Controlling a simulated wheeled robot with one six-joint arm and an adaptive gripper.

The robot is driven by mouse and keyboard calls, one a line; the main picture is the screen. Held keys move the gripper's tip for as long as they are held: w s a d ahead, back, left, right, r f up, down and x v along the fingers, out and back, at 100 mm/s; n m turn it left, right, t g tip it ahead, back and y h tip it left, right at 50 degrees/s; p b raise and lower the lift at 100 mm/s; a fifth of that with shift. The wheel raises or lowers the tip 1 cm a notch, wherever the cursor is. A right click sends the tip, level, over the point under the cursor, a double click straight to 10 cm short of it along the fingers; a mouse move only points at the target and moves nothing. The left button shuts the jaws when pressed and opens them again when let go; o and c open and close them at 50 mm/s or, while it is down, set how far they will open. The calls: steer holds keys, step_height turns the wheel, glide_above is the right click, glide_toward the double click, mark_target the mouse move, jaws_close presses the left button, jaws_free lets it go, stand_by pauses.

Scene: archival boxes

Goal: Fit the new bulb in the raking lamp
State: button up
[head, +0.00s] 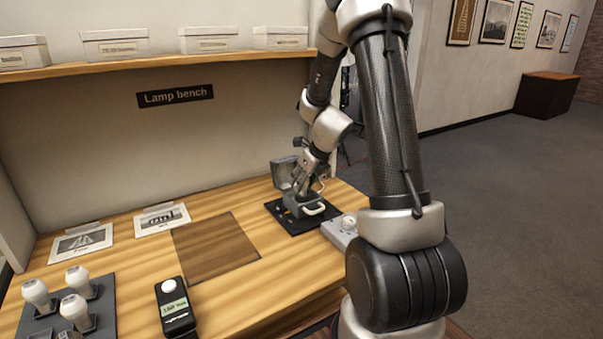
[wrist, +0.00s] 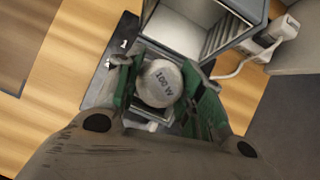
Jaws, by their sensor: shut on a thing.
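In the wrist view my gripper (wrist: 163,92) is shut on a white bulb (wrist: 160,84) marked "100 W", between green finger pads. The bulb is right at the open grey housing of the raking lamp (wrist: 195,28), which has a ribbed inner wall. I cannot tell whether the bulb's base is inside a socket, as the bulb hides it. In the head view my gripper (head: 305,190) is low over the lamp, whose raised grey lid (head: 284,172) stands behind it. The lamp sits on a black mat (head: 292,226).
Several white bulbs (head: 76,307) stand in a dark holder at front left. A black tester (head: 175,308) with a small display lies beside it. A grey box with a white knob (head: 343,228) is right of the mat. Picture cards (head: 82,241) lie at the back. A brown patch (head: 212,248) is bare.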

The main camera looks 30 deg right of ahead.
steer(key=shift+f, duration=0.65)
steer(key=shift+f, duration=0.55)
stand_by(0.8)
steer(key=o, duration=0.7)
steer(key=shift+r, duration=0.1)
steer(key=v, duration=1.1)
steer(key=shift+s+d, duration=0.1)
stand_by(0.3)
